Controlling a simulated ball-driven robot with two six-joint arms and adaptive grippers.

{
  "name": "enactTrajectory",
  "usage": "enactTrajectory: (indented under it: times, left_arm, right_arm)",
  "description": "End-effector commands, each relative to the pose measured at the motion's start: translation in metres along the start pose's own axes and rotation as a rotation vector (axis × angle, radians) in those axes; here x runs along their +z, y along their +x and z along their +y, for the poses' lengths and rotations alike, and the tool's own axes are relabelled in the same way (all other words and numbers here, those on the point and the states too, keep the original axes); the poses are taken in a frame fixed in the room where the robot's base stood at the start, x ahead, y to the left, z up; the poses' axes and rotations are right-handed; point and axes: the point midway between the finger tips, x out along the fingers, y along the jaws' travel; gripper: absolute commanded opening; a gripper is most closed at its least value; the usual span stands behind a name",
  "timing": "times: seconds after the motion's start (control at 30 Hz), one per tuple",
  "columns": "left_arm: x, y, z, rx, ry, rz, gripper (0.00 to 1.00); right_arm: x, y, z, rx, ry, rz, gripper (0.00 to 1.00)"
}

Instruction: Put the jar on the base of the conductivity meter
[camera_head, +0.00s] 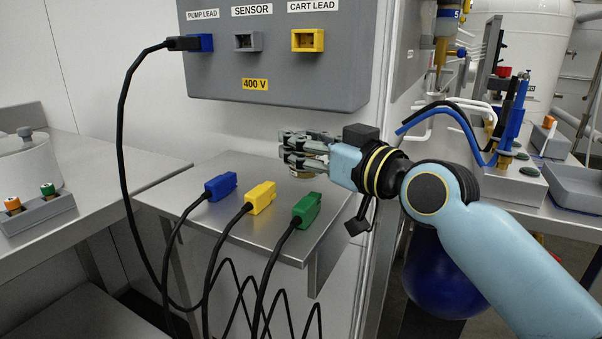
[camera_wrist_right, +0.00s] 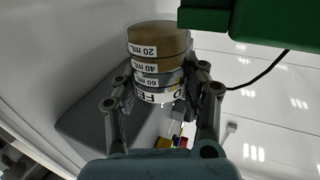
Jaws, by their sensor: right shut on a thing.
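My right gripper (camera_head: 292,151) is over the right back part of the small metal shelf in the head view. In the right wrist view my right gripper (camera_wrist_right: 160,93) has its fingers closed on both sides of the jar (camera_wrist_right: 158,50). The jar is round, with a tan upper part and white labels reading 20 mL, 40 mL and 60 mL. Part of a bigger label shows below them. In the head view the fingers hide most of the jar. I cannot identify the conductivity meter or its base with certainty. My left gripper is not in view.
Blue (camera_head: 221,186), yellow (camera_head: 260,198) and green (camera_head: 307,209) cable plugs lie on the metal shelf (camera_head: 190,170). A grey 400 V box (camera_head: 300,80) hangs above. A bench with apparatus stands at right. A large green block (camera_wrist_right: 250,20) is close by in the wrist view.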

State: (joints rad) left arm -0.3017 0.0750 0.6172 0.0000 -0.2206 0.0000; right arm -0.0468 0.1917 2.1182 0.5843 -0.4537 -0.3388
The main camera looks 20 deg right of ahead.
Motion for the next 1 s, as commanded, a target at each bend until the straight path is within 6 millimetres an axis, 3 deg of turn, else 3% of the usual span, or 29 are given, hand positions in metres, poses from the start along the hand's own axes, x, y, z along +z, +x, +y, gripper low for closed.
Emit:
enactTrajectory:
  times: [0.17, 0.4, 0.73, 0.77, 0.9, 1.0]
  left_arm:
    - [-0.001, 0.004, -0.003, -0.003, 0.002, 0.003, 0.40]
    - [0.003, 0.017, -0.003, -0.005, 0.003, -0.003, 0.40]
    - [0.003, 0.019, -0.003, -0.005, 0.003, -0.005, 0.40]
    - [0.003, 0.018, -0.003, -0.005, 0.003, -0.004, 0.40]
    - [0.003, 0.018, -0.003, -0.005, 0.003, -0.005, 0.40]
    - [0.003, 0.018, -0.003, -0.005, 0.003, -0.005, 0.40]
  right_arm:
    - [0.005, 0.009, 0.000, -0.001, 0.000, 0.001, 0.00]
    - [0.037, 0.008, 0.000, 0.000, 0.000, -0.001, 0.00]
    - [0.039, 0.008, 0.000, 0.000, -0.001, 0.001, 0.00]
    - [0.038, 0.008, 0.000, 0.000, -0.001, 0.000, 0.46]
    - [0.037, 0.008, 0.000, 0.000, -0.001, 0.000, 0.64]
    - [0.037, 0.008, 0.000, 0.000, -0.001, 0.000, 0.66]
